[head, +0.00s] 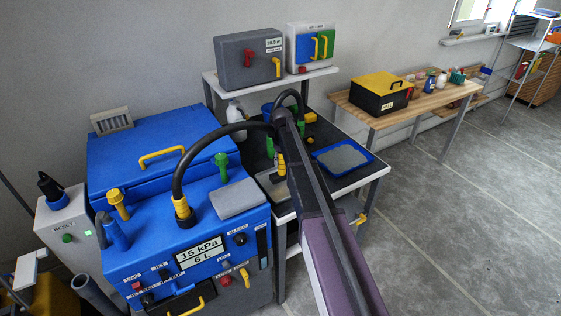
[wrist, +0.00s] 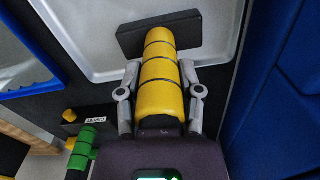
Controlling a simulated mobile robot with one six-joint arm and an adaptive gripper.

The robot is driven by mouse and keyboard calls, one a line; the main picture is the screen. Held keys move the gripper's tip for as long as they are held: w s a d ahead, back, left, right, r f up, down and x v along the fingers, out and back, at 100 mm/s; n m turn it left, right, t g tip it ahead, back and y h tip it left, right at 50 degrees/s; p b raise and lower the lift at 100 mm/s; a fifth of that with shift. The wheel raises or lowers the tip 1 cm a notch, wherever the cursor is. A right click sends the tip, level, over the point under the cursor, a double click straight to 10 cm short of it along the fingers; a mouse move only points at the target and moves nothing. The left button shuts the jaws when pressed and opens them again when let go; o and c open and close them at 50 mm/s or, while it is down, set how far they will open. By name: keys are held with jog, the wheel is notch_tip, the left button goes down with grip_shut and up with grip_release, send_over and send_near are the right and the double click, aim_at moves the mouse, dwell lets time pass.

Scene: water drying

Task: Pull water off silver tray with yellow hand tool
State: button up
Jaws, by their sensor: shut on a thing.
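The yellow hand tool (wrist: 158,97) has a thick handle with black bands and a wide dark head (wrist: 130,40). My gripper (wrist: 159,72) is shut around the handle, one grey finger on each side. The silver tray (wrist: 85,25) lies under the tool's head in the wrist view, with its raised rim towards me. I cannot tell whether the head touches the tray. No water can be made out on it. In the head view a bit of the yellow handle (head: 281,165) shows, and my arm hides most of the tray.
A blue-framed grey tray (head: 342,157) lies on the dark bench to the right. A blue machine (head: 150,150) with a grey pad (head: 235,198) stands close on the left. A green-handled object (wrist: 80,150) sits near my gripper. Grey boxes (head: 249,57) stand on a shelf behind.

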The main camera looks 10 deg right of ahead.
jog(key=shift+d, duration=0.1)
jog(key=shift+w+d, duration=0.25)
jog(key=shift+d, duration=0.5)
jog(key=shift+w+d, duration=0.25)
jog(key=shift+d, duration=0.5)
jog(key=shift+d, duration=0.15)
jog(key=shift+w+d, duration=0.3)
jog(key=shift+d, duration=0.45)
jog(key=shift+w+d, duration=0.25)
jog(key=shift+d, duration=0.5)
jog(key=shift+a, duration=0.15)
jog(key=shift+s+a, duration=0.3)
jog(key=shift+a, duration=0.45)
jog(key=shift+s+a, duration=0.3)
jog(key=shift+a, duration=0.45)
jog(key=shift+a, duration=0.15)
jog(key=shift+s+a, duration=0.25)
jog(key=shift+a, duration=0.5)
jog(key=shift+s+a, duration=0.25)
jog(key=shift+a, duration=0.5)
